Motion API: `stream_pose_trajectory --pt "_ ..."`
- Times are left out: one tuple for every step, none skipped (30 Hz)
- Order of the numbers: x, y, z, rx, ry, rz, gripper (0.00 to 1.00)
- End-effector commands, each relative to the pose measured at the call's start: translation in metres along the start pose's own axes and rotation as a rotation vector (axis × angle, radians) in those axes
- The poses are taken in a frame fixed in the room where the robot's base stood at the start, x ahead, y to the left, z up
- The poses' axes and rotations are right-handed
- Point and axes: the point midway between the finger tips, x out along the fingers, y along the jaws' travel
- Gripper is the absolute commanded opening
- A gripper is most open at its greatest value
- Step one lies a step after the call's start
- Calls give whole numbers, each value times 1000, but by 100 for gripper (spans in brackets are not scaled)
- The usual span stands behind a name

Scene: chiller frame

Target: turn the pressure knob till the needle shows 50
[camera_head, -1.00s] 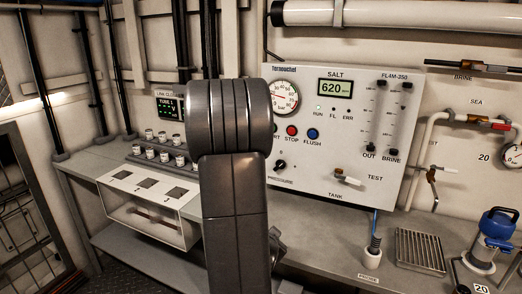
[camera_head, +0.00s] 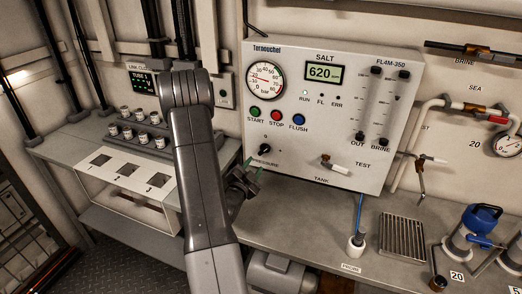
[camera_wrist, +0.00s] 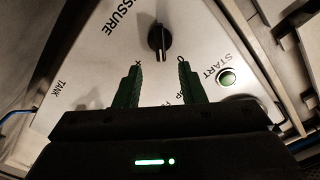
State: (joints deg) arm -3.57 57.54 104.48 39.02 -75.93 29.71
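The black pressure knob (camera_head: 265,149) is at the lower left of the white Ternouchel panel. In the wrist view the knob (camera_wrist: 158,38) stands just beyond my fingertips, roughly centred between them, with clear space between. My gripper (camera_wrist: 157,68) is open and empty, its green fingers apart. In the head view my gripper (camera_head: 251,169) is just below and left of the knob, partly hidden by my arm. The round pressure gauge (camera_head: 266,82) at the panel's upper left has a red needle; its exact reading is too small to tell.
The green start button (camera_head: 255,112) sits above the knob, beside the red stop (camera_head: 277,115) and blue flush buttons (camera_head: 298,119). A tank/test valve handle (camera_head: 334,166) is to the right. The bench (camera_head: 300,215) runs below the panel.

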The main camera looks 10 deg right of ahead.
Motion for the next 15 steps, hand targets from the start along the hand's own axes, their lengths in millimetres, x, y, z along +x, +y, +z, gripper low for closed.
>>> stream_pose_trajectory --pt "12 -2 -4 1 3 3 36" --pt "19 -2 -4 1 2 2 36" --pt "28 -2 -4 1 3 3 36" --pt "34 -1 -4 1 2 3 36" --pt "40 -2 -4 1 2 2 36" --pt "47 -2 -4 0 1 2 36" --pt "53 -1 -3 0 2 2 36" --pt "58 -1 -3 0 1 2 36" --pt "64 -1 -3 0 1 2 36" --pt "67 -1 -2 0 0 2 36" --pt "71 -1 -2 0 1 1 36" --pt "75 -1 -2 -1 0 1 36" --pt "78 -1 -2 -1 -1 1 36" --pt "80 -1 -1 0 -1 1 36" --pt "82 -1 -1 0 -1 1 36"
